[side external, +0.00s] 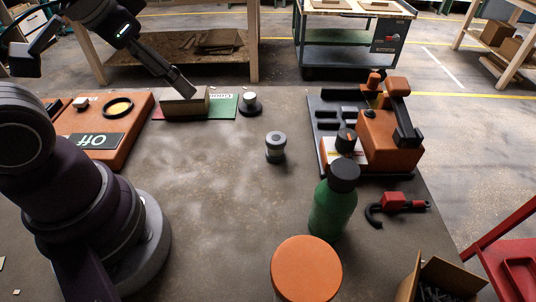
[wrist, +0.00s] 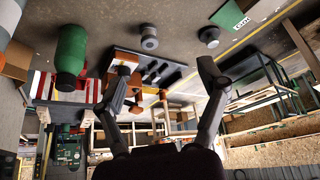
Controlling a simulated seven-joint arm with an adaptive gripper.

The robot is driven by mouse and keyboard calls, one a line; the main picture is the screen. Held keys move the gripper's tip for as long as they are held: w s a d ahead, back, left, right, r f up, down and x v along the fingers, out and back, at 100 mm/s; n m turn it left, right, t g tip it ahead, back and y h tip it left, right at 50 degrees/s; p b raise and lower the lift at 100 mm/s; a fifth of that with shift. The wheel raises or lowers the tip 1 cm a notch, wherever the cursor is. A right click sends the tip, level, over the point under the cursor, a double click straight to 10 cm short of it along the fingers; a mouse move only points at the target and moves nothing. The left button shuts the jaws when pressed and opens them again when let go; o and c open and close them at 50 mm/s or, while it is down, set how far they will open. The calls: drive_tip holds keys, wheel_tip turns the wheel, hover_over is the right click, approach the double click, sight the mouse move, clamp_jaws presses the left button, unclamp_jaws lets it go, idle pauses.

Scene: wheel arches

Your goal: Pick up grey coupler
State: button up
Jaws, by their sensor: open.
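A green bottle (side external: 332,205) and an orange-topped round container (side external: 306,270) stand in front of the coupler. An orange device (side external: 387,135) on a black tray is to its right. A dark round knob (side external: 249,104) and a tan block (side external: 186,104) lie behind left. Table left of the coupler is clear.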

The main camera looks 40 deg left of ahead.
drive_tip(key=n+g, duration=0.6)
drive_tip(key=n, duration=1)
hover_over(276, 137)
wheel_tip(276, 137, down, 9)
drive_tip(key=shift+w+r, duration=0.1)
drive_tip(key=shift+r, duration=0.1)
wheel_tip(276, 137, down, 10)
drive_tip(key=shift+f, duration=0.25)
drive_tip(key=c, duration=1)
